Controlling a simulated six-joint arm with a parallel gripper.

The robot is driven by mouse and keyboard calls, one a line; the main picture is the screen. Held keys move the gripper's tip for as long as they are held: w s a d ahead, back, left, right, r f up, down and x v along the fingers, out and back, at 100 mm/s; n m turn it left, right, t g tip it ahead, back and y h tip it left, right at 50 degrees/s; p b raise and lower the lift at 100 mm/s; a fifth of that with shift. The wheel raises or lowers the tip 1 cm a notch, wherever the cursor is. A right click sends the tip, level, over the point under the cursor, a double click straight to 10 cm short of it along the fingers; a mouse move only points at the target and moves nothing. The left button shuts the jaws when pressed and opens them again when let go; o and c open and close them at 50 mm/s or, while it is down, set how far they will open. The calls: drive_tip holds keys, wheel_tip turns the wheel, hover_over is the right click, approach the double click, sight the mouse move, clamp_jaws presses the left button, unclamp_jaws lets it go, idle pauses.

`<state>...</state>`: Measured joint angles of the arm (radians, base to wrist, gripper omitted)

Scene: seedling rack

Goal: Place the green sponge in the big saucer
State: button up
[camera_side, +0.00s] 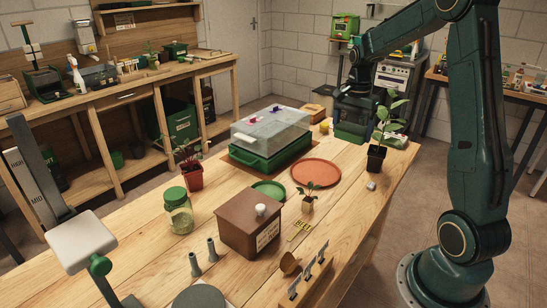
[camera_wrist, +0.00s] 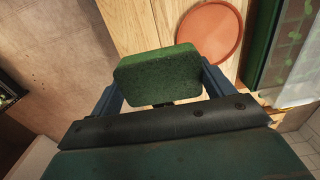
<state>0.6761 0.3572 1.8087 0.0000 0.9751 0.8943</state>
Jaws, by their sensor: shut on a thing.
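The green sponge (camera_wrist: 157,76) is a block with rounded corners. In the wrist view my gripper (camera_wrist: 160,84) is shut on it, one blue finger at each side. In the side view my gripper (camera_side: 352,112) is at the far end of the table, with the sponge (camera_side: 349,133) below it, small and partly hard to make out. The big saucer (camera_side: 316,172) is round, terracotta and looks empty, lying flat nearer the table's middle. In the wrist view the saucer (camera_wrist: 212,34) shows beyond the sponge and to the right, apart from it.
A green tray with a clear lid (camera_side: 270,132) stands left of the saucer. A small green saucer (camera_side: 268,190), a seedling pot (camera_side: 308,202) and a brown box (camera_side: 250,225) are in front. A black-potted plant (camera_side: 376,158) stands to the right. A yellow object (camera_side: 325,127) lies near my gripper.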

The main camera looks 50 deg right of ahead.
hover_over(315, 173)
drive_tip(key=s, duration=0.2)
drive_tip(key=shift+w+d, duration=0.1)
drive_tip(key=shift+w, duration=0.9)
drive_tip(key=shift+f, duration=0.15)
wheel_tip(315, 173, down, 20)
drive_tip(key=shift+r, duration=0.1)
idle(0.4)
drive_tip(key=o, duration=0.9)
